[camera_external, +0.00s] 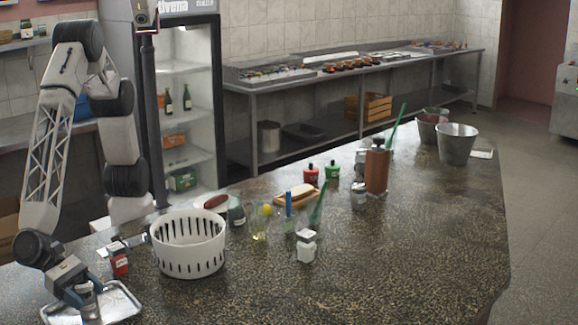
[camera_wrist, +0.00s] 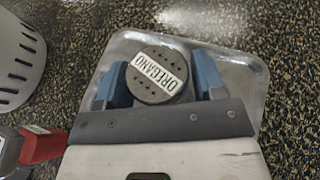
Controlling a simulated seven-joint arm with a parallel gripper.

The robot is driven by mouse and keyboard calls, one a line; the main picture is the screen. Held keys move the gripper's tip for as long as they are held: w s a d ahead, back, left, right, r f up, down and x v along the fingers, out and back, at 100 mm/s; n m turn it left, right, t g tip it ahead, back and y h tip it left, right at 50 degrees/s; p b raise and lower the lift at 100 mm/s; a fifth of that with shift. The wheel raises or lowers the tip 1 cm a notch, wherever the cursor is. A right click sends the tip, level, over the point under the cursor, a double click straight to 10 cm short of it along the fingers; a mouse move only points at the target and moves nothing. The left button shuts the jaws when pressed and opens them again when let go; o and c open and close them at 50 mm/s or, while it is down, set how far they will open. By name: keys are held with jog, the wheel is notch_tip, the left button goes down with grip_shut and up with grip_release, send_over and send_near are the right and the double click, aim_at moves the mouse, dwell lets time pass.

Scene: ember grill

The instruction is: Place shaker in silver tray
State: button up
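The shaker (camera_wrist: 151,84), with a dark round lid and a white OREGANO label, is between the two blue fingers of my gripper (camera_wrist: 163,80). The fingers appear to touch it on both sides. The silver tray (camera_wrist: 243,72) lies below and around it in the wrist view. In the external view my gripper (camera_external: 84,297) points down over the tray (camera_external: 122,300) at the lower left, with the shaker (camera_external: 88,308) within the tray's outline. Whether the shaker's base touches the tray is hidden.
A white slotted basket (camera_external: 188,248) stands right of the tray. A small red item (camera_external: 119,264) lies just behind the tray. Another white-capped shaker (camera_external: 306,247), green-lidded and red jars, and a wooden mill (camera_external: 376,172) stand farther right. The front right counter is clear.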

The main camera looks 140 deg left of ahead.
jog(key=shift+o, duration=1.1)
jog(key=shift+r, duration=0.1)
jog(key=shift+r, duration=0.1)
jog(key=v, duration=1.2)
jog(key=shift+d, duration=0.1)
